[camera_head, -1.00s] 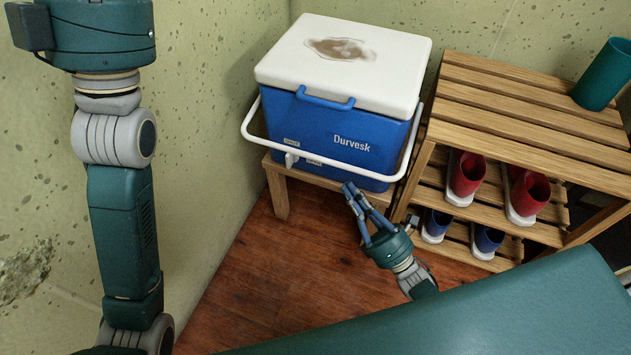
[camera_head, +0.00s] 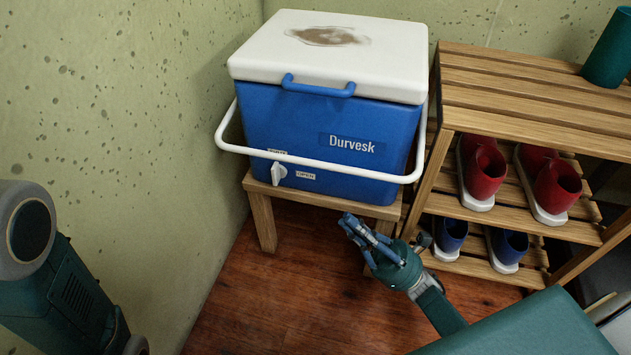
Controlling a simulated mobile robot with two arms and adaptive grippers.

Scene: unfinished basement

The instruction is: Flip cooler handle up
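A blue cooler (camera_head: 300,125) with a white lid (camera_head: 335,55) stands on a small wooden stool (camera_head: 262,215). Its white carrying handle (camera_head: 330,165) hangs down across the front, below the "Durvesk" label. A blue lid grip (camera_head: 318,88) and a white spigot (camera_head: 279,173) are on the front. My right gripper (camera_head: 350,225) is below and in front of the handle's right half, apart from it. Its fingers point up and left and lie close together; nothing shows between them, and their opening is unclear. My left arm (camera_head: 70,290) shows at the lower left, with its gripper out of view.
A slatted wooden rack (camera_head: 540,90) stands close on the cooler's right, with red shoes (camera_head: 485,175) and blue shoes (camera_head: 510,245) on its shelves and a teal cup (camera_head: 608,50) on top. Walls close in behind and left. The wooden floor (camera_head: 280,300) in front is clear.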

